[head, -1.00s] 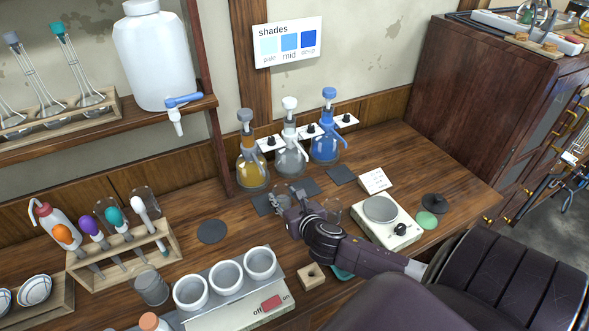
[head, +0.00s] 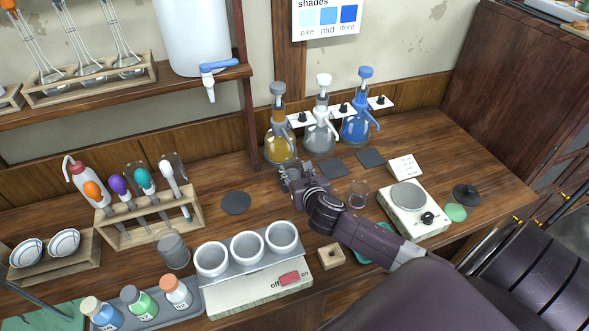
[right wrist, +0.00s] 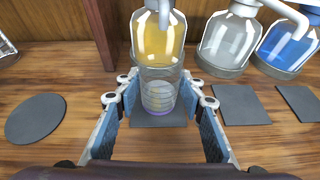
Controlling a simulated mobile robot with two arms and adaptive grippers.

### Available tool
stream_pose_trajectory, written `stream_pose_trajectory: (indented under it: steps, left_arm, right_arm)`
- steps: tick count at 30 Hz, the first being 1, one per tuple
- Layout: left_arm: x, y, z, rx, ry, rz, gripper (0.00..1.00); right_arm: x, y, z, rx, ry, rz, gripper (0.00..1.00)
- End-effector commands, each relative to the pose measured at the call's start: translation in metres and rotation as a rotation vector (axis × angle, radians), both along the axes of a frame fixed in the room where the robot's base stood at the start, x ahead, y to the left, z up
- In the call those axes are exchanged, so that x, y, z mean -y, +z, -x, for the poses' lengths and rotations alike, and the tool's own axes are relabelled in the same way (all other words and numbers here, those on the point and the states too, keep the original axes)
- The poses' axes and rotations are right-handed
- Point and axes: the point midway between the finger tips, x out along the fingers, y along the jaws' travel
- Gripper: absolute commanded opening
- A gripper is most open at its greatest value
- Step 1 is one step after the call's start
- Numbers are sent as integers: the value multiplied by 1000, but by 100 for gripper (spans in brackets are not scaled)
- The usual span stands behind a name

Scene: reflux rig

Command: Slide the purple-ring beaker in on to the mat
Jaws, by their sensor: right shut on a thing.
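The purple-ring beaker (right wrist: 159,98) is clear glass with a purple band at its base. In the right wrist view it stands upright between the fingers of my right gripper (right wrist: 161,100), which is shut on it. Its base shows over the dark square mat (right wrist: 138,121) in front of the yellow bottle (right wrist: 158,42); I cannot tell whether it touches the mat. In the head view my right gripper (head: 291,175) reaches in below the yellow bottle (head: 281,147) and hides most of that mat. My left gripper is not in view.
Grey (head: 320,138) and blue (head: 357,126) bottles stand right of the yellow one, with bare square mats (head: 331,168) (head: 370,158) before them. A glass beaker (head: 358,193) stands right of my gripper. A round dark mat (head: 236,203) lies bare on the left.

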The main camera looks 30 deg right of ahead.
Motion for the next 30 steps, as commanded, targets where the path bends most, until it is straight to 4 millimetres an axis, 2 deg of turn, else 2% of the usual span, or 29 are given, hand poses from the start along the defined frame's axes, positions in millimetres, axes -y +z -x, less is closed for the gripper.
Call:
stream_pose_trajectory:
  steps: [4, 5, 10, 22, 26, 30]
  left_arm:
    - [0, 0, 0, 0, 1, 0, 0]
    - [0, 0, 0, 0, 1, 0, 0]
    - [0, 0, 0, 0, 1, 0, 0]
    - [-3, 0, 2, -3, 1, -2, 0]
    - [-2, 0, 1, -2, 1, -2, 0]
    - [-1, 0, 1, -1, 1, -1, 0]
  right_arm:
    - [0, -1, 0, -1, 1, -1, 11]
    - [0, -1, 0, -1, 1, -1, 40]
    - [-1, -1, 0, -2, 1, -1, 57]
    - [-2, 1, 7, -3, 2, 1, 57]
    - [-7, 7, 22, -2, 3, 0, 57]
    - [-14, 17, 46, -3, 3, 1, 57]
